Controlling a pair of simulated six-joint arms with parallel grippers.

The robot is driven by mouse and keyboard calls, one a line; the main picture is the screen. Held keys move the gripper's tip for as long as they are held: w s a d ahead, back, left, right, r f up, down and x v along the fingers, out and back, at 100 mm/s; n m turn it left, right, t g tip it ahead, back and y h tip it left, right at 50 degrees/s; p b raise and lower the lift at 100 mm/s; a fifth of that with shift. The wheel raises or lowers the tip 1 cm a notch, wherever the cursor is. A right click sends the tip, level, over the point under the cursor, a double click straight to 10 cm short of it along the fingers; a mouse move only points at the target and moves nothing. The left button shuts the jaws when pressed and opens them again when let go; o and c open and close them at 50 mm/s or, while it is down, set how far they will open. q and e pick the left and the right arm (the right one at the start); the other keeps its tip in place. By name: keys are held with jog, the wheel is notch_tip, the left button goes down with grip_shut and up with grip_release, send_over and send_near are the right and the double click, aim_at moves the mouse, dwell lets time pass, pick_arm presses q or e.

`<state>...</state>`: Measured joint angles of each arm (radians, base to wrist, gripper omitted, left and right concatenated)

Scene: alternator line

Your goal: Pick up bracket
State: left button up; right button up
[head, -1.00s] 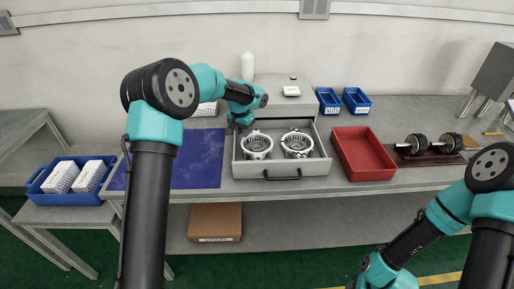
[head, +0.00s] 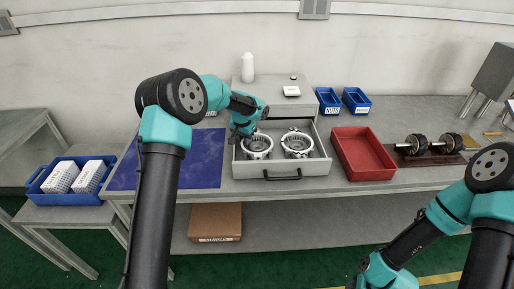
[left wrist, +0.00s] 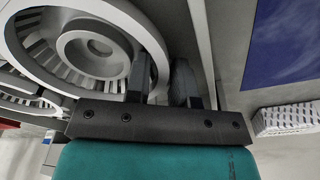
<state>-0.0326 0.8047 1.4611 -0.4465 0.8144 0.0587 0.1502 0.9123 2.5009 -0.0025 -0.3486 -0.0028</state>
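Two round silver brackets with slotted faces lie in the open grey drawer (head: 282,172): a left bracket (head: 257,147) and a right bracket (head: 297,144). My left gripper (head: 242,136) is low at the left edge of the left bracket. In the left wrist view, the left bracket (left wrist: 85,50) fills the upper left, and the fingers of my left gripper (left wrist: 162,85) stand apart on either side of its rim. Whether both fingers press on the rim cannot be told. My right gripper is outside the view; only its arm shows at lower right.
A blue mat (head: 190,160) lies left of the drawer, a red tray (head: 343,160) right of it. Two small blue bins (head: 356,101) stand behind. Rotors (head: 415,145) lie on a brown board at right. A white bottle (head: 247,67) stands at the back.

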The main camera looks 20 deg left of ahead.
pick_arm(q)
grip_shut()
jog(key=shift+r, duration=0.1)
dwell(0.4)
notch_tip(320, 180, up, 18)
dwell(0.6)
dwell(0.3)
